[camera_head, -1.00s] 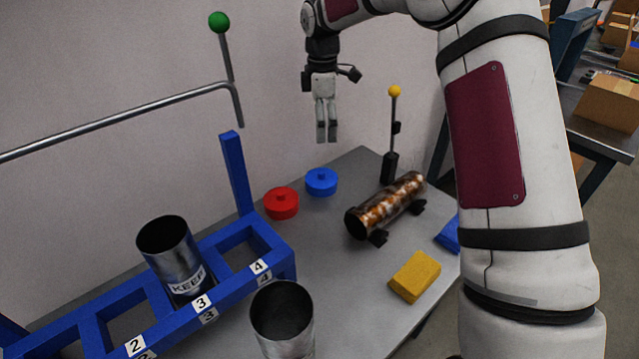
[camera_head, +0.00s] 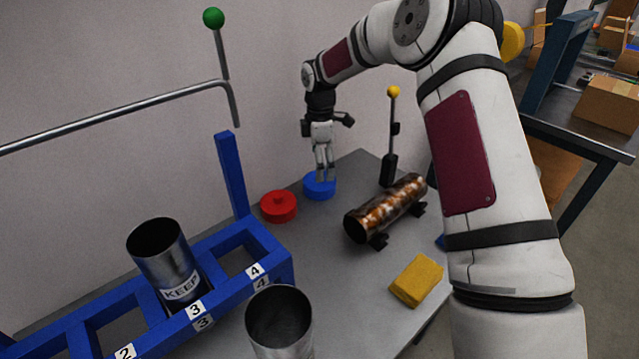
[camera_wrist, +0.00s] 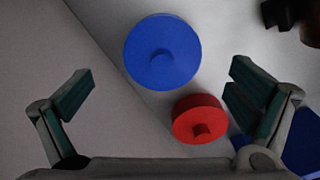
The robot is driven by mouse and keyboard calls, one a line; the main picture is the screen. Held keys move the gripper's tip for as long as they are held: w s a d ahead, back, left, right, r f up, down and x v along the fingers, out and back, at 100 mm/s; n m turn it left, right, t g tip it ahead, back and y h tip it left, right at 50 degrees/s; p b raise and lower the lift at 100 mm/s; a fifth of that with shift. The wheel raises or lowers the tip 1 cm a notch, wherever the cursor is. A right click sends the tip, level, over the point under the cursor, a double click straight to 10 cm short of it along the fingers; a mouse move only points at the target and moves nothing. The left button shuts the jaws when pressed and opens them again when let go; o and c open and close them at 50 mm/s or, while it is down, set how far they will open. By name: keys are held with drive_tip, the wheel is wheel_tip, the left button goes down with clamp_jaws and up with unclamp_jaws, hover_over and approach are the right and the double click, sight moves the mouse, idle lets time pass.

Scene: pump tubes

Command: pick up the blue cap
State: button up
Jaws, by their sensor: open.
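The blue cap (camera_head: 319,188) is a flat round disc with a small knob on top, lying at the back of the grey table. In the wrist view the blue cap (camera_wrist: 162,52) shows whole, ahead of and between the two fingers, nearer the top of the picture. My gripper (camera_head: 325,178) points down just above the blue cap in the head view, its fingertips overlapping the cap there. In the wrist view my gripper (camera_wrist: 160,90) has its fingers spread wide with nothing held. I cannot tell whether a fingertip touches the cap.
A red cap (camera_head: 278,206) lies close beside the blue one. A rusty tube (camera_head: 386,208) rests on small black supports to the right, near a yellow-topped post (camera_head: 389,166). A blue rack (camera_head: 228,288), a yellow sponge-like block (camera_head: 417,280) and another metal tube (camera_head: 279,325) stand nearer.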

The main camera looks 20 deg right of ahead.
wheel_tip(320, 180, down, 5)
drive_tip(key=shift+s+r+b, duration=0.1)
drive_tip(key=shift+s+b, duration=0.05)
drive_tip(key=shift+b, duration=0.2)
drive_tip(key=shift+c, duration=0.2)
drive_tip(key=c, duration=1)
drive_tip(key=shift+o, duration=0.2)
drive_tip(key=shift+r, duration=0.1)
